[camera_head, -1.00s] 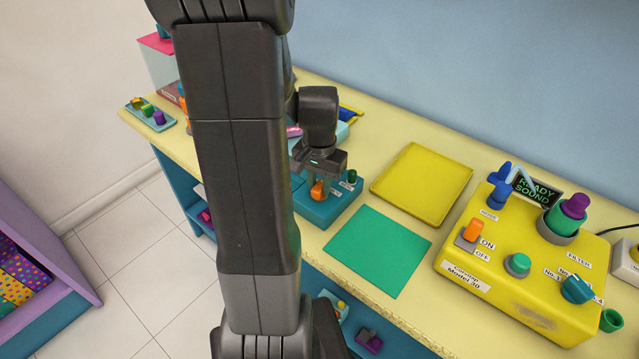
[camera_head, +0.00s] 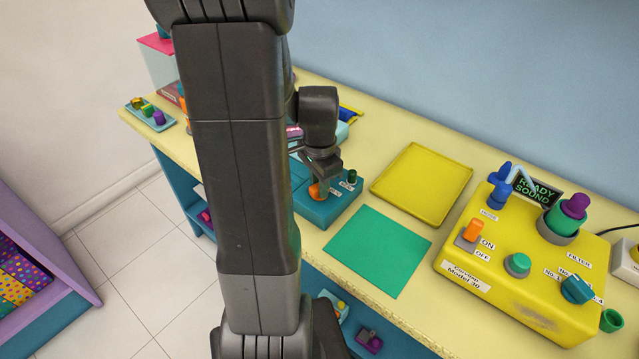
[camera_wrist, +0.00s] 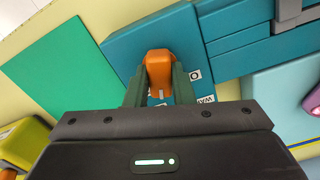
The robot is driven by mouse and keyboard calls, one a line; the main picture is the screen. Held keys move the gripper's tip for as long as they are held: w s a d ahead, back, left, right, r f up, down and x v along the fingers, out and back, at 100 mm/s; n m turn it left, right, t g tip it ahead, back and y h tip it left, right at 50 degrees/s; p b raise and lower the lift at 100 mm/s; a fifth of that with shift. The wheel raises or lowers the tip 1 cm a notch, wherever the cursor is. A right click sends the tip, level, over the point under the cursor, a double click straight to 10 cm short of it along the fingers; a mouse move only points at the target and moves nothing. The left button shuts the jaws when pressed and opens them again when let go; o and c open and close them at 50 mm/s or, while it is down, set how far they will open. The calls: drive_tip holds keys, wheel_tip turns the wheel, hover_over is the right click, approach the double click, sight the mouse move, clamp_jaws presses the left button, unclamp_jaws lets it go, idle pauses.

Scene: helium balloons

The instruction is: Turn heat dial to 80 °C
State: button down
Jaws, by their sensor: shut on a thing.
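The orange dial (camera_head: 317,191) sits on top of the teal box (camera_head: 327,211), just right of my arm in the head view. In the wrist view the orange dial (camera_wrist: 159,68) stands between the two dark green fingers of my gripper (camera_wrist: 160,82), which is shut on it. The teal box (camera_wrist: 128,44) lies under it. A white label with an "O" shows beside the dial in the wrist view, and another is partly hidden by my gripper. I cannot read a temperature value on the dial.
A green mat (camera_head: 376,250) and a yellow tray (camera_head: 422,185) lie to the right on the table. The yellow machine (camera_head: 520,275) with several knobs stands further right. A small green knob (camera_head: 352,176) sits on the teal box near my gripper. My arm hides part of the table.

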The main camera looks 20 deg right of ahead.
drive_tip(key=shift+m, duration=0.4)
drive_tip(key=shift+m, duration=1.7)
drive_tip(key=c, duration=1.1)
unclamp_jaws()
drive_tip(key=shift+c, duration=0.2)
wheel_tip(320, 180, up, 6)
drive_tip(key=p, duration=0.5)
